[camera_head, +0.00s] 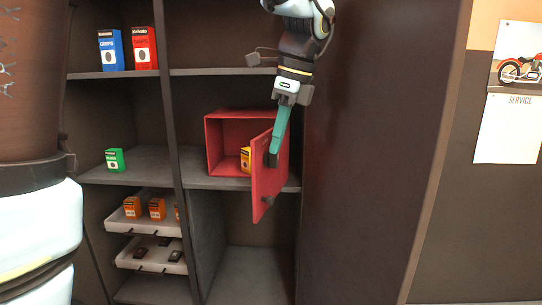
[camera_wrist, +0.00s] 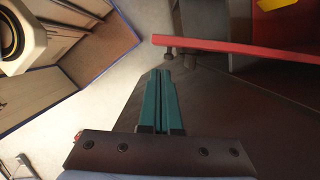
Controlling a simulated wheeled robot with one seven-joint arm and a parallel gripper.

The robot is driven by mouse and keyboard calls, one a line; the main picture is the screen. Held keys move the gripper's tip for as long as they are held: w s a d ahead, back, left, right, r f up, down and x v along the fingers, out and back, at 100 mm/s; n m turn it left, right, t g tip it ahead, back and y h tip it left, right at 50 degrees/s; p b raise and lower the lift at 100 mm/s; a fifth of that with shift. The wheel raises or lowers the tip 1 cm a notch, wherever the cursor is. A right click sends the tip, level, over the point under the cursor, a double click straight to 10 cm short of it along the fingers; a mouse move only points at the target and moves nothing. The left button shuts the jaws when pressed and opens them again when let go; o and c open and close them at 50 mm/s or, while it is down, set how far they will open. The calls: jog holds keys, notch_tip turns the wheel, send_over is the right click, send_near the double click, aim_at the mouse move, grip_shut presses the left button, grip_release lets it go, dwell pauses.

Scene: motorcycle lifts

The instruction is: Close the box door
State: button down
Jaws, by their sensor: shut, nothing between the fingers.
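A red box (camera_head: 215,142) sits on the middle shelf in the head view. Its red door (camera_head: 267,188) stands open, swung out past the shelf's front edge, with a dark knob low on its outer face. The door also shows edge-on in the wrist view (camera_wrist: 235,47), with dark knobs near its left end. A yellow pack (camera_head: 245,158) is inside the box. My gripper (camera_head: 273,158) has green fingers pressed together and empty. In the head view it overlaps the upper part of the door; I cannot tell if it touches.
A dark cabinet panel (camera_head: 365,150) stands close to the right of the box. Left shelves hold a blue pack (camera_head: 111,50), a red pack (camera_head: 145,48), a green pack (camera_head: 115,160) and white trays (camera_head: 130,226). The compartment below the box is empty.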

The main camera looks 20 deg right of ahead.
aim_at(267, 178)
jog(key=p+x, duration=0.1)
jog(key=x, duration=0.8)
